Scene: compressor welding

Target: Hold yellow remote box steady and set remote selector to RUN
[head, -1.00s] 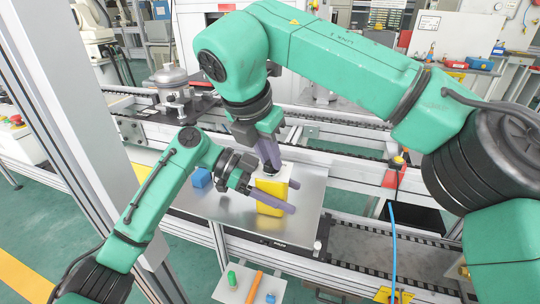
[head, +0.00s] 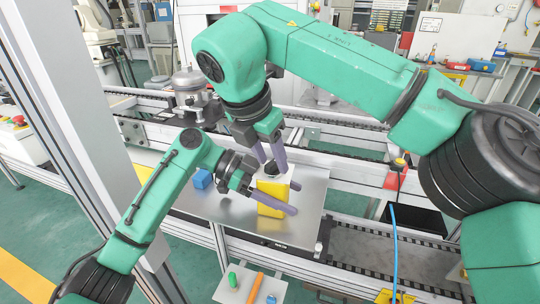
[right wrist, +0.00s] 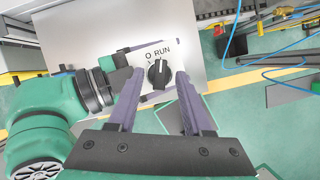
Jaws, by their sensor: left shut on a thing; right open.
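The yellow remote box (head: 269,205) stands on the metal plate. Its pale top face, seen in the right wrist view (right wrist: 147,81), carries a black selector knob (right wrist: 158,73) beside the lettering "O" and "RUN". The knob's light mark points roughly up towards the lettering; I cannot tell its exact setting. My left gripper (head: 293,198) is shut on the box from the left, its fingers along the box's sides. My right gripper (head: 271,160) is open above the box. In the right wrist view its fingertips (right wrist: 159,73) are on either side of the knob, apart from it.
A small blue block (head: 201,179) sits on the metal plate (head: 233,210), left of the box. A conveyor runs behind, with a metal compressor (head: 191,88) on it. A lower tray (head: 238,292) holds green, orange and blue pieces. A blue hose (head: 394,245) hangs at right.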

